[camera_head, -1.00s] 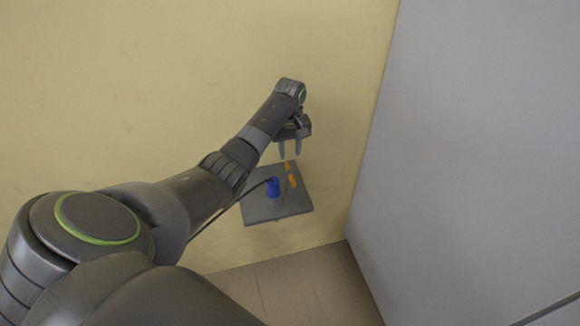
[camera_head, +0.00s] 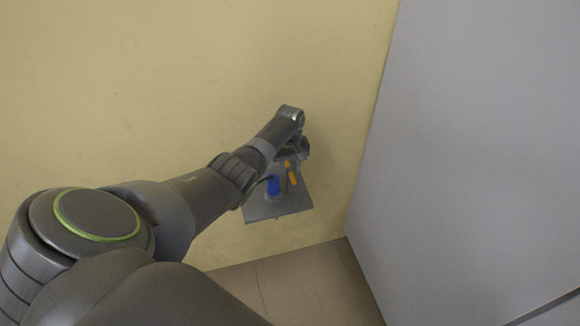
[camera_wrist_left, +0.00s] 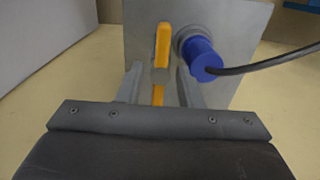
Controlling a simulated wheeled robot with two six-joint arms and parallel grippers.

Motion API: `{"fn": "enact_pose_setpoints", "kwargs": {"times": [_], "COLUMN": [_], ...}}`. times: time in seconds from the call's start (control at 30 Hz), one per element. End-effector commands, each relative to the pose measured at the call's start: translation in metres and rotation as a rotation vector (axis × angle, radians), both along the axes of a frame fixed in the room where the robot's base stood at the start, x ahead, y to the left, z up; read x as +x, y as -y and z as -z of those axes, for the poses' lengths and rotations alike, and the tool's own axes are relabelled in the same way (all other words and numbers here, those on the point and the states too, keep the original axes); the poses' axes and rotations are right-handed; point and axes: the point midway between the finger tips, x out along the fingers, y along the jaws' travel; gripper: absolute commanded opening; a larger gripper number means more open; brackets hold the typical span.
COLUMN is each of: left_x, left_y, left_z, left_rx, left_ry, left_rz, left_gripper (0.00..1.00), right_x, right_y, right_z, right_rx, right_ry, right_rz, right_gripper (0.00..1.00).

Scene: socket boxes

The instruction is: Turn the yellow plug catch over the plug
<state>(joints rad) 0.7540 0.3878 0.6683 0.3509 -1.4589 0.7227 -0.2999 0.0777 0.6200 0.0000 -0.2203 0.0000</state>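The yellow catch (camera_head: 291,178) sits on the grey socket plate (camera_head: 265,211) on the wall, beside the blue plug (camera_head: 273,185). In the left wrist view the catch (camera_wrist_left: 163,42) is a long upright bar with a grey round pivot over its lower part. The blue plug (camera_wrist_left: 201,60) stands in its socket just right of the catch, with a black cable. My left gripper (camera_wrist_left: 160,85) is open, one finger on each side of the lower part of the catch. Whether a finger touches it I cannot tell. My right gripper is out of view.
A large grey panel (camera_head: 470,150) stands right of the plate. The yellow wall (camera_head: 130,90) around the plate is bare. The black cable (camera_wrist_left: 270,62) runs off to the right in the left wrist view. The floor (camera_head: 300,285) below is clear.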

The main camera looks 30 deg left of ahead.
Motion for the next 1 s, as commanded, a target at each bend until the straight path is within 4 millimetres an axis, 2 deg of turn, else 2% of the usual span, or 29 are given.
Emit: {"fn": "enact_pose_setpoints", "kwargs": {"times": [0.03, 0.23, 0.67, 1.0], "left_x": [0.0001, 0.0, 0.0001, 0.0003], "left_y": [0.0002, 0.0001, 0.0002, 0.0001], "left_z": [-0.0001, -0.0002, -0.0008, -0.0014], "left_rx": [0.0, 0.0, -0.001, -0.001], "left_ry": [0.0, 0.0, -0.001, -0.001], "left_rz": [0.0, 0.0, 0.053, 0.298], "left_gripper": [0.26, 0.0, 0.0, 0.0], "right_x": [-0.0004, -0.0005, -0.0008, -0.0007], "right_y": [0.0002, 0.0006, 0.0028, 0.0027], "right_z": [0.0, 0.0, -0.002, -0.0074], "right_rx": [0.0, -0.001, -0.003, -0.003], "right_ry": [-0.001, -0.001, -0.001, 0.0], "right_rz": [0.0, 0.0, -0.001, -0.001], "right_gripper": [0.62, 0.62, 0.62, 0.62]}}
